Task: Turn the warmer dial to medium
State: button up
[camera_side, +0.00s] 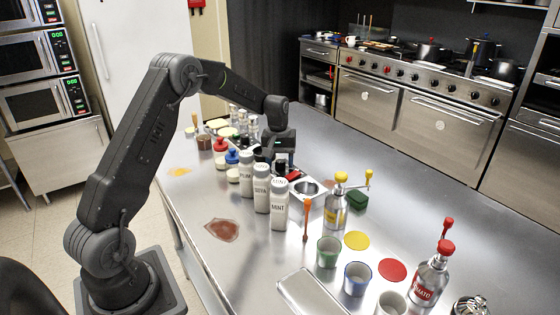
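My gripper (277,160) points down over the middle of the steel counter, behind the white labelled bottles. Its fingertips are small, dark and partly hidden by the bottles, so I cannot tell whether they are apart. Just right of it is a low pale unit with a round metal well (306,188), which looks like the warmer. A small red part (293,175) shows on its near-gripper side. I cannot make out the dial or its setting; the gripper and bottles cover that area. I cannot tell whether the gripper touches anything.
White bottles marked SOYA (262,195) and MINT (280,204) stand close in front of the gripper.

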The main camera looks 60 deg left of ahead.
aim_at(278, 161)
jog(key=shift+r, duration=0.15)
notch_tip(278, 161, up, 14)
jog(key=shift+s+a+f, duration=0.2)
jog(key=shift+s, duration=0.05)
dwell(0.6)
jog(key=s+d+r+m+t, duration=0.3)
jog(key=s+d+r+m, duration=0.35)
jog(key=s+d, duration=0.75)
jog(key=s+d+f+m+t, duration=0.2)
jog(key=s+d, duration=0.7)
jog(key=s, duration=0.5)
jog(key=shift+f+m, duration=0.6)
jog(key=shift+m, duration=0.05)
